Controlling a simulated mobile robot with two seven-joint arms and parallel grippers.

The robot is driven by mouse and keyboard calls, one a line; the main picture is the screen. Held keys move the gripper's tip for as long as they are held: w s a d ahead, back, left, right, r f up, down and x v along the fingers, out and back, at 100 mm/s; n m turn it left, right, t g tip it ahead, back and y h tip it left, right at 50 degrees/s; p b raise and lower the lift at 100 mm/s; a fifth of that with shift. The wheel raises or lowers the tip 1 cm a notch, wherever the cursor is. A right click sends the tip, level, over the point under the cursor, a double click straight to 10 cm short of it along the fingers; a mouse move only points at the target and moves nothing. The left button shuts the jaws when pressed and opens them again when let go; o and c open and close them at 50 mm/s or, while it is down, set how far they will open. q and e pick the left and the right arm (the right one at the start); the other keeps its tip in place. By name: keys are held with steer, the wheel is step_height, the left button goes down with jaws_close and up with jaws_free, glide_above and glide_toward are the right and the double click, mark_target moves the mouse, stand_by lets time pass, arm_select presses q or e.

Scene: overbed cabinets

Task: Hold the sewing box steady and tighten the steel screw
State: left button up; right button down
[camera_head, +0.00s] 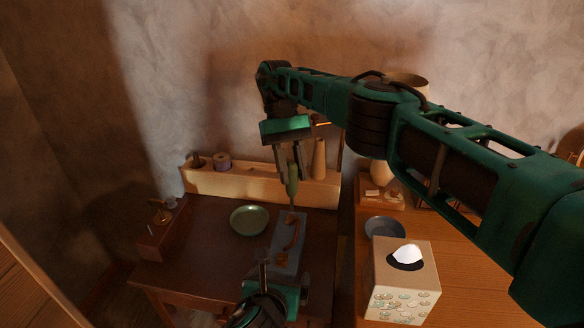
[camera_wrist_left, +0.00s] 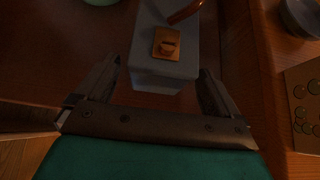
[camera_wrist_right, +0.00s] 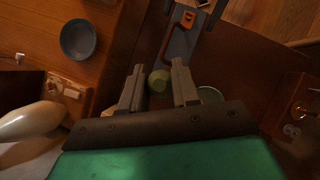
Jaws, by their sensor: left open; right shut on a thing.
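The sewing box (camera_head: 287,258) is a long blue-grey box with an orange-red handle on top, on the dark desk. In the left wrist view its near end (camera_wrist_left: 163,72), with a brass plate and knob (camera_wrist_left: 167,42), lies between the fingers of my open left gripper (camera_wrist_left: 160,75), with gaps on both sides. My left gripper (camera_head: 283,281) is at the box's front end. My right gripper (camera_head: 290,168) is shut on a green-handled screwdriver (camera_head: 292,187), whose shaft points down at the box's far end. The screwdriver's handle (camera_wrist_right: 158,81) shows in the right wrist view. The steel screw cannot be made out.
A green plate (camera_head: 249,220) lies left of the box. A wooden rack (camera_head: 240,184) stands behind. On the right surface are a tissue box (camera_head: 404,283) and a dark bowl (camera_head: 384,228). A wooden block with brass fitting (camera_head: 160,232) stands at the left edge.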

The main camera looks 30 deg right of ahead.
arm_select(q)
steer(key=shift+x, duration=2.05)
steer(key=c, duration=1)
